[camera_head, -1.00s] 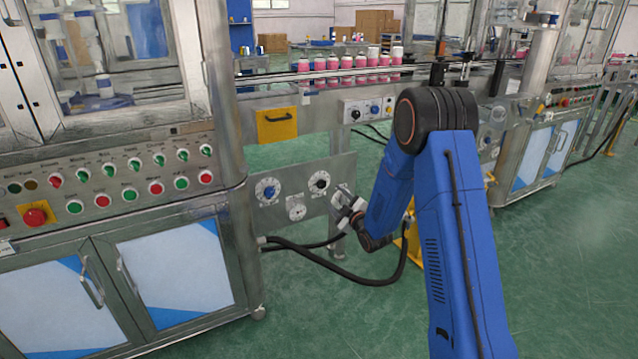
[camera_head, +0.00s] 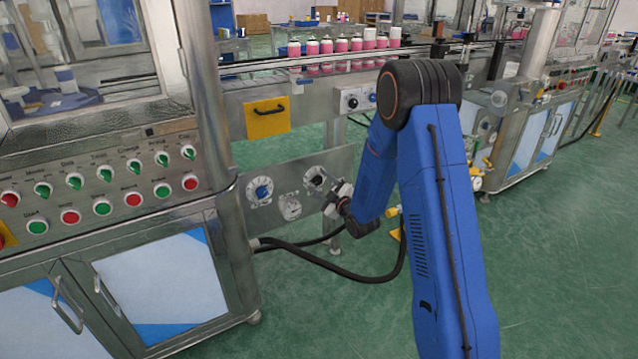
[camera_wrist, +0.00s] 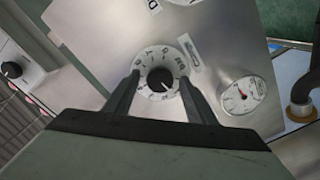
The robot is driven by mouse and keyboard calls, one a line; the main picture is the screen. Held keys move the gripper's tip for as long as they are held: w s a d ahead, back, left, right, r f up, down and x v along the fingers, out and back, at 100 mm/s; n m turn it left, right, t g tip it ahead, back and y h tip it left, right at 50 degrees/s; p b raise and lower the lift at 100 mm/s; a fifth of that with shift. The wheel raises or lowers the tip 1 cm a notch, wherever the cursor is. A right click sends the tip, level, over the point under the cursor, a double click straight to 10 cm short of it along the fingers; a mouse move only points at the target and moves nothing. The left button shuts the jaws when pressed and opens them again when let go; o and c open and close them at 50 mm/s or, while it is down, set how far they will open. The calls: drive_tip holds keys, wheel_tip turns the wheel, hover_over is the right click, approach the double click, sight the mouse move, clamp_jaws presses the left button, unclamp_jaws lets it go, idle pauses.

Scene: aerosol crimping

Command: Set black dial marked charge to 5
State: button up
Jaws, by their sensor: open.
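The black dial (camera_head: 315,179) is on the metal panel between the machines. In the wrist view its black knob (camera_wrist: 160,80) sits inside a white ring with markings, seen tilted, and a small light pointer mark shows on the knob. I cannot read for sure which number it points to. My gripper (camera_head: 331,194) is just in front of the panel by this dial. In the wrist view my gripper (camera_wrist: 160,92) is open, with one finger on each side of the white ring. I cannot tell whether the fingers touch it.
A blue dial (camera_head: 260,191) and a round gauge (camera_head: 289,206) share the panel. The gauge also shows in the wrist view (camera_wrist: 243,95). A yellow plate with a handle (camera_head: 267,117) is above. A black hose (camera_head: 335,269) hangs below. The left cabinet (camera_head: 160,280) stands close beside the panel.

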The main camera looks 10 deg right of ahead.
drive_tip(key=shift+c, duration=0.6)
drive_tip(key=c, duration=0.9)
drive_tip(key=shift+m, duration=0.3)
